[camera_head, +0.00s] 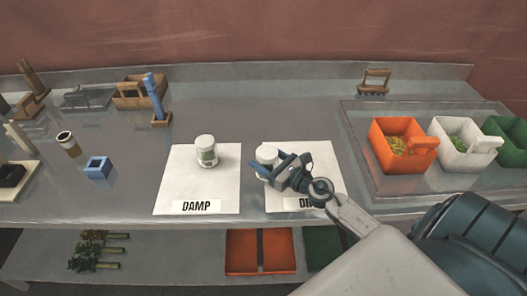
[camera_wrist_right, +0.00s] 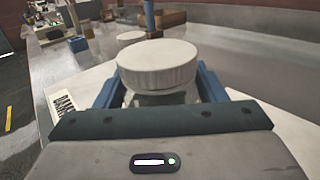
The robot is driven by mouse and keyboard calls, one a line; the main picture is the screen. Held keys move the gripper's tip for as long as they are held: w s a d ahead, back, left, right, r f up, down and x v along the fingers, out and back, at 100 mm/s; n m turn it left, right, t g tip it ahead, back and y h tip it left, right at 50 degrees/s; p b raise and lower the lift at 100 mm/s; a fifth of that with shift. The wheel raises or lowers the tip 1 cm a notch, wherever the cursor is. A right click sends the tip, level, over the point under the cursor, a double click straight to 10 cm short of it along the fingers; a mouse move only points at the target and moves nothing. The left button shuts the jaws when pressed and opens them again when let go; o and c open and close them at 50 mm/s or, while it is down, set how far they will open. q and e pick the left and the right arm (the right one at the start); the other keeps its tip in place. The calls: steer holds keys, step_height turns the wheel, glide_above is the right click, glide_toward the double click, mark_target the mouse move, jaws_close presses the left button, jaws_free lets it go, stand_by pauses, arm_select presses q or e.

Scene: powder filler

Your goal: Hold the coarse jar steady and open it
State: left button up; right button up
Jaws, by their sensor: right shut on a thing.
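A white-lidded jar (camera_head: 266,153) stands on the right-hand white mat (camera_head: 325,160), partly hidden by my right gripper. My right gripper (camera_head: 275,168) is shut on this jar, its blue fingers on either side of the body. In the right wrist view the ribbed white lid (camera_wrist_right: 157,64) sits on the jar, above the fingers (camera_wrist_right: 160,92). I cannot tell from the pictures which jar is the coarse one. My left gripper is not in view.
Orange (camera_head: 378,150), white (camera_head: 440,155) and green bins stand in a tray at the right. A blue block (camera_head: 98,168), a brown cup (camera_head: 68,143) and wooden holders stand at the left.

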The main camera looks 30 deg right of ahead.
steer(key=s+a+r, duration=0.1)
steer(key=s+a, duration=0.3)
steer(key=s, duration=0.6)
steer(key=shift+s+a, duration=0.25)
steer(key=shift+s, duration=0.1)
steer(key=shift+r, duration=0.1)
steer(key=shift+o, duration=1.4)
steer(key=c, duration=0.6)
steer(key=shift+c, duration=0.2)
